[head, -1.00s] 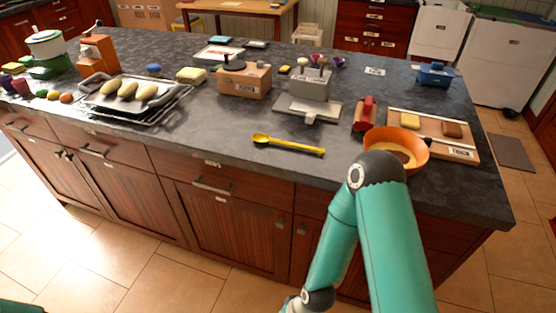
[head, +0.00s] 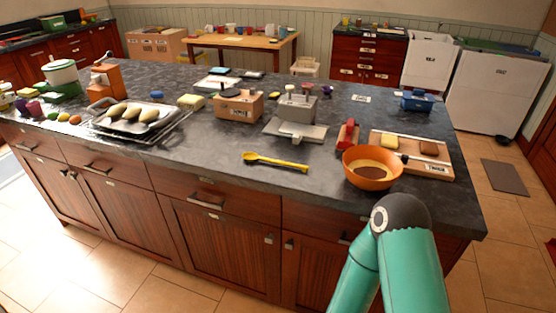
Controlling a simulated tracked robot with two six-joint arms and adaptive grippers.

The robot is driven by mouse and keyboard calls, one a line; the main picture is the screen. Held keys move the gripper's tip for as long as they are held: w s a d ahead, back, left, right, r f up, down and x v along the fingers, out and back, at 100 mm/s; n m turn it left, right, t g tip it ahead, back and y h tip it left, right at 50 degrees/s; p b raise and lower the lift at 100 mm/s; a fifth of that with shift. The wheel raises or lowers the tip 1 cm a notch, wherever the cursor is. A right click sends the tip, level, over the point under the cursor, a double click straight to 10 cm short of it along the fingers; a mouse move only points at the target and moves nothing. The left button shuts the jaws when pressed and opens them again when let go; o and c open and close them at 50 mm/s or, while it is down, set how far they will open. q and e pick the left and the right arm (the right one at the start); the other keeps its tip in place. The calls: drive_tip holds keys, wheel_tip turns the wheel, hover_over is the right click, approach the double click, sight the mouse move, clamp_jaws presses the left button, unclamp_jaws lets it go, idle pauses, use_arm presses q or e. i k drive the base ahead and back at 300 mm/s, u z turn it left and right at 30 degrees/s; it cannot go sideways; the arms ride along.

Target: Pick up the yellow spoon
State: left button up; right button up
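The yellow spoon (head: 275,162) lies flat on the dark stone countertop (head: 215,160), near the island's front edge. Its bowl end points left and its handle points right. Nothing touches it. My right arm, teal with a dark grey joint, is in the lower right of the head view, in front of the island. Its gripper is outside the picture. My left gripper is not in view either.
An orange bowl (head: 372,168) stands right of the spoon, beside a cutting board (head: 440,168) and a red object (head: 348,134). A grey scale-like device (head: 296,117) and a brown box (head: 238,106) stand behind. A metal tray (head: 135,130) holds several oval items. Counter around the spoon is clear.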

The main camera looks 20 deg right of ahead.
sight(248, 155)
drive_tip(key=i, duration=0.85)
drive_tip(key=u, duration=0.05)
